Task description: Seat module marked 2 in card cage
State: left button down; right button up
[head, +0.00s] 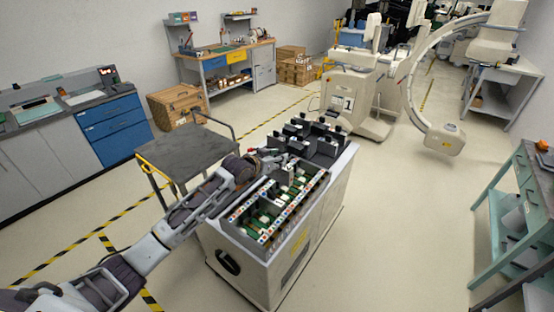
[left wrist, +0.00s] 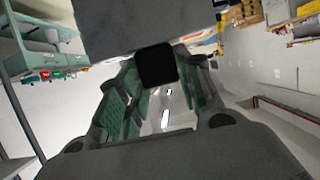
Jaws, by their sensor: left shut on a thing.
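The card cage (head: 297,222) is the open front part of a white cart, with green boards and rows of coloured squares along its slots. Several dark modules (head: 325,146) stand in the part behind it; I cannot read their numbers. My left gripper (head: 280,158) is over the cart's left side, near the border between cage and modules. In the left wrist view my left gripper (left wrist: 160,88) is shut on a grey module (left wrist: 135,22) with a black handle block (left wrist: 157,66). Its marking is hidden. My right gripper is not in view.
A white C-arm machine (head: 350,100) stands behind. A green shelf (head: 530,205) is at the far right. The floor right of the cart is clear.

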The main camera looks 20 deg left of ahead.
aim_at(276, 180)
pick_arm(q)
jog(key=shift+s+r, duration=0.1)
jog(key=shift+r, duration=0.05)
jog(key=shift+p, duration=0.3)
jog(key=shift+f+b, duration=0.65)
jog(key=shift+f, duration=0.7)
jog(key=shift+f+b, duration=0.95)
jog(key=shift+f, duration=1.3)
jog(key=shift+f+b, duration=1.1)
jog(key=shift+f, duration=1.1)
jog(key=shift+f+b, duration=0.8)
jog(key=shift+f, duration=1)
jog(key=c, duration=0.9)
grip_release()
